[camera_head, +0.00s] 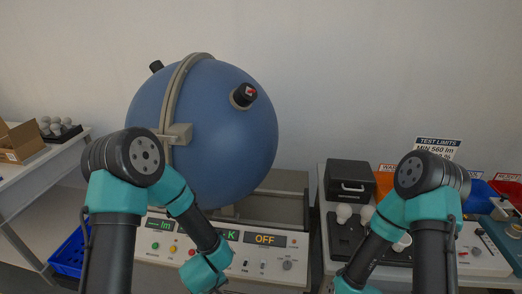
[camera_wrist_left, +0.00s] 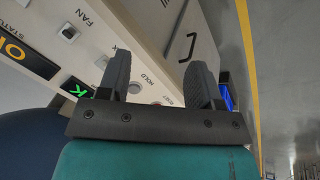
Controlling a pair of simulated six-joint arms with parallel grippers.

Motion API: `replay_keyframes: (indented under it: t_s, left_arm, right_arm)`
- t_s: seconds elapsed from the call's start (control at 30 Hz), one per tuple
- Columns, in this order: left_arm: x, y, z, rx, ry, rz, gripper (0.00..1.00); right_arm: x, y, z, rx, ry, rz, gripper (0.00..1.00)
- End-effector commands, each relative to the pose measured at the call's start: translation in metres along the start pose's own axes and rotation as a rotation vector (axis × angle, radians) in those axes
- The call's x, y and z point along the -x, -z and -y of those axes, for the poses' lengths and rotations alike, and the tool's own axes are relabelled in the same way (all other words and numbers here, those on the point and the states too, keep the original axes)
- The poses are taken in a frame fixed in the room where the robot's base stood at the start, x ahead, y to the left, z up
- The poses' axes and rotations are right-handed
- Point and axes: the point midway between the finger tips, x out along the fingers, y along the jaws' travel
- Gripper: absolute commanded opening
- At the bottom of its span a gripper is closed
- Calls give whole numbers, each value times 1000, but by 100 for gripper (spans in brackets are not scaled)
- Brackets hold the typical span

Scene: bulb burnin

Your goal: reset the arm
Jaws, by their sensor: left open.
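My left gripper (camera_wrist_left: 158,72) is open in the left wrist view, its two dark fingers apart with nothing between them. It is over the front of the tester's control panel (camera_wrist_left: 145,35), near the HOLD button and a red button; I cannot tell whether it touches. In the head view my left arm comes down in front of the panel, and its gripper is out of the picture below. My right arm bends down over the right bench in the head view; its gripper is not in view.
A large blue sphere (camera_head: 225,130) stands behind the panel, whose display (camera_head: 265,239) reads OFF. The right bench holds a black box (camera_head: 350,180), bulbs on a dark tray (camera_head: 343,238) and coloured bins. A left table (camera_head: 45,165) holds a cardboard box and bulbs. A blue crate (camera_head: 68,255) sits low left.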

Motion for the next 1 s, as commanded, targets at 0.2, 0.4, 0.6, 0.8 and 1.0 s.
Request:
replay_keyframes:
  t_s: [0.2, 0.4, 0.6, 0.8, 1.0]
  left_arm:
    - [-15, -5, 62, -181, -16, 111, 59]
    - [-23, -20, 105, -334, -66, 221, 59]
    - [-24, -33, 125, -418, -110, 285, 59]
    - [-24, -35, 126, -431, -117, 292, 59]
    - [-24, -34, 126, -430, -117, 291, 59]
  right_arm:
    - [0, 0, 0, 0, 0, 0, 43]
    - [0, 0, 0, 0, 0, 0, 43]
    - [0, 0, 0, 0, 0, 0, 43]
    - [0, 0, 0, 0, 0, 0, 43]
    - [0, 0, 0, 0, 0, 0, 43]
